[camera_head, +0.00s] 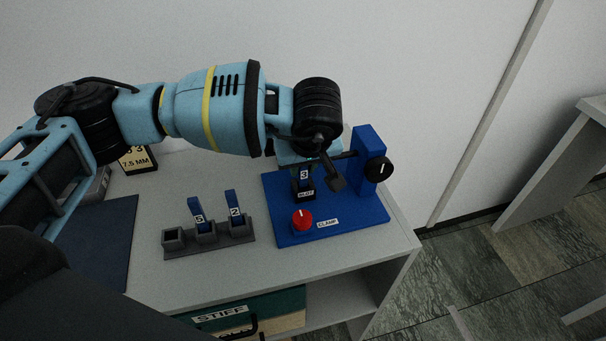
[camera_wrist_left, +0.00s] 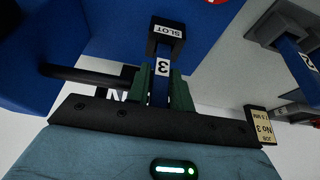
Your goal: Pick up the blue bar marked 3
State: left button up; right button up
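The blue bar marked 3 (camera_head: 304,174) stands upright in a black block labelled SLOT (camera_head: 304,196) on the blue press base. In the left wrist view, the bar (camera_wrist_left: 161,73) shows its white 3 label, with its lower end in the SLOT block (camera_wrist_left: 166,36). My left gripper (camera_wrist_left: 162,88) has its green fingers on both sides of the bar, close against it with no clear gap. In the head view, my left arm and wrist hide most of the gripper and the bar's upper part. My right gripper is not in view.
The blue press (camera_head: 345,218) has a red CLAMP knob (camera_head: 302,219), an upright with a black knob (camera_head: 379,170) and a dark lever. A grey rack (camera_head: 210,241) holds two blue bars and one empty socket. A card reading 3, 7.5 MM (camera_head: 137,160) stands behind.

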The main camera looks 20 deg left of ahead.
pick_arm(q)
grip_shut()
notch_tip(320, 180, up, 10)
dwell(0.6)
